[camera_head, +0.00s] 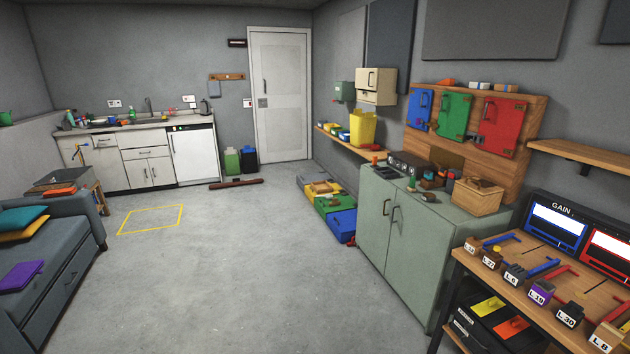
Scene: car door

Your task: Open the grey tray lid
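A grey tray-like piece (62,176) sits at the left, on a small wooden stand (97,194) just behind the sofa. It looks like a tray with a flat, tilted grey lid, but it is too small to tell how far the lid is open. An orange-red item (58,191) lies at its front. The sofa partly hides the stand. Neither of my grippers is in view.
The grey sofa (62,268) with cushions stands at left. Open floor (220,270) fills the middle, with a yellow outlined square (151,219). Coloured boxes (333,210), a green cabinet (395,235) and a workbench (500,268) line the right.

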